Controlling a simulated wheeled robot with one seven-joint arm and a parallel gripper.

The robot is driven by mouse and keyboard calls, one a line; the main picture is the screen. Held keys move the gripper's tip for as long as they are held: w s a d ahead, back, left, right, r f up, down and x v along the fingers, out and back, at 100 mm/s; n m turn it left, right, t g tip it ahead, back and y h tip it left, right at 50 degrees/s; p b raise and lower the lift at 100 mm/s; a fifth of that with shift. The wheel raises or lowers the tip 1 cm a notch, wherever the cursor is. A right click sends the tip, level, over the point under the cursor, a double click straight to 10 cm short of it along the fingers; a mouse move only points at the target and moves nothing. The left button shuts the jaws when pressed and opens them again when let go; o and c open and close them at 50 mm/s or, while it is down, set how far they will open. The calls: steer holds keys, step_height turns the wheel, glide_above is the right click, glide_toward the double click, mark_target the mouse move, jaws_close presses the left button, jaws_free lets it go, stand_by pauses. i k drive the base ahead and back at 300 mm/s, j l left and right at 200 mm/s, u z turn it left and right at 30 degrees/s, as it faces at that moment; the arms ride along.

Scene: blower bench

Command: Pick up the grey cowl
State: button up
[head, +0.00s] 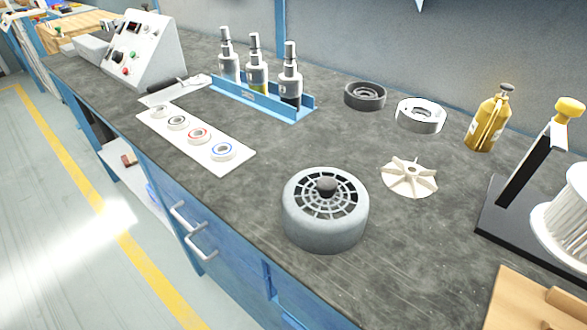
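The grey cowl (325,226) is a round, drum-shaped cover with a radial grille on top and a dark knob at its centre. It stands upright on the dark grey bench top (300,148) near the front edge, in the middle of the head view. Nothing touches it or covers it. My gripper is not in the head view.
A cream fan wheel (409,178) lies just right of the cowl. A white ring (420,115) and dark ring (364,96) sit behind. A white ring board (190,140) and blue bottle rack (262,101) are left. A black stand (520,225) is right.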

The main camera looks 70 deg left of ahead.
mark_target(314, 236)
steer(key=u, duration=1.4)
steer(key=l+u, duration=0.15)
steer(key=l, duration=0.35)
steer(key=l+u, duration=0.15)
steer(key=l, duration=0.4)
steer(key=l+u, duration=0.15)
steer(key=l, duration=0.35)
steer(key=k+l+u, duration=0.1)
steer(key=l, duration=0.4)
steer(key=k+l+u, duration=0.15)
steer(key=l, duration=0.3)
steer(key=k+l+u, duration=0.15)
steer(key=l, duration=0.35)
